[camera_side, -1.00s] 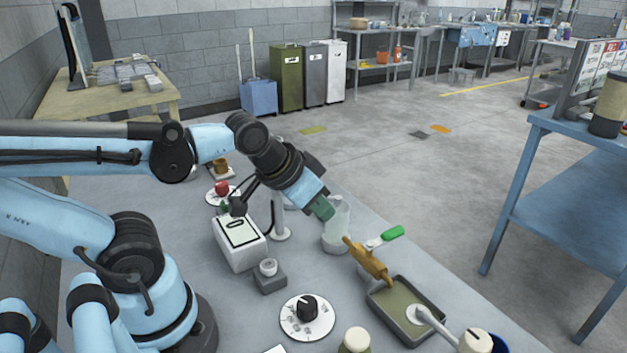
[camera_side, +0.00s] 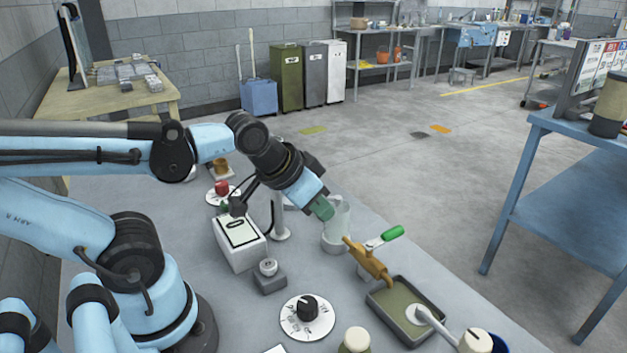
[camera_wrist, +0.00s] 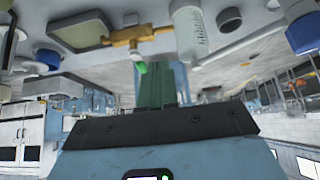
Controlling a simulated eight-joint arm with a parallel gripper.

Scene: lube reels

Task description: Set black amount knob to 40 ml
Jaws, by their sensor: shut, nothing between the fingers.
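The black amount knob (camera_side: 307,308) sits on a round white dial plate (camera_side: 290,325) at the front of the bench in the side view. Dark marks ring the plate, too small to read. My gripper (camera_side: 323,209) is shut and empty, high over the bench at the clear cylinder (camera_side: 338,232), well behind the black knob. In the wrist view the green fingers (camera_wrist: 158,85) are together. I cannot tell whether they touch the cylinder. A red knob (camera_side: 221,187) on another white plate stands farther back at left.
A brass tap (camera_side: 368,262) with a green handle (camera_side: 393,233) stands over a shallow tray (camera_side: 408,338). A white box (camera_side: 240,250) and a grey block with a round button (camera_side: 268,276) lie left of them.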

